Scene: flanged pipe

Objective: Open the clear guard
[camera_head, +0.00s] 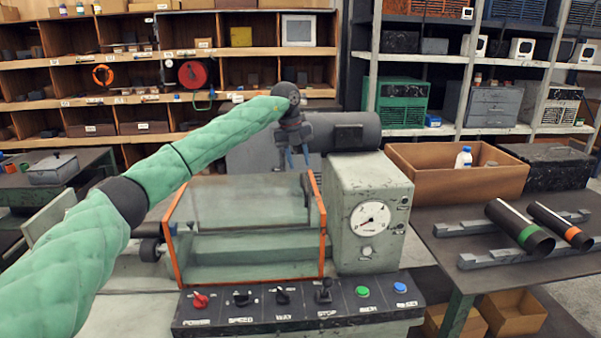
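The clear guard (250,220) is a transparent box cover with orange edges. It stands over the machine bed, left of the grey-green headstock (370,205) with its round dial. It appears closed. A dark handle-like part (305,190) shows at the guard's upper right. My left arm, in a green padded sleeve, reaches in from the left across the guard. My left gripper (297,160) points down just above and behind the guard's upper right edge. Its blue-grey fingers look spread slightly apart with nothing visible between them. Contact with the guard cannot be told. My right gripper is not in view.
A control panel (290,306) with a red knob, switches, a joystick and green and blue buttons runs along the front. A dark motor (345,132) sits behind. On the right table are a cardboard box (455,175) and two dark pipes (520,228) on rails. Shelves fill the back.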

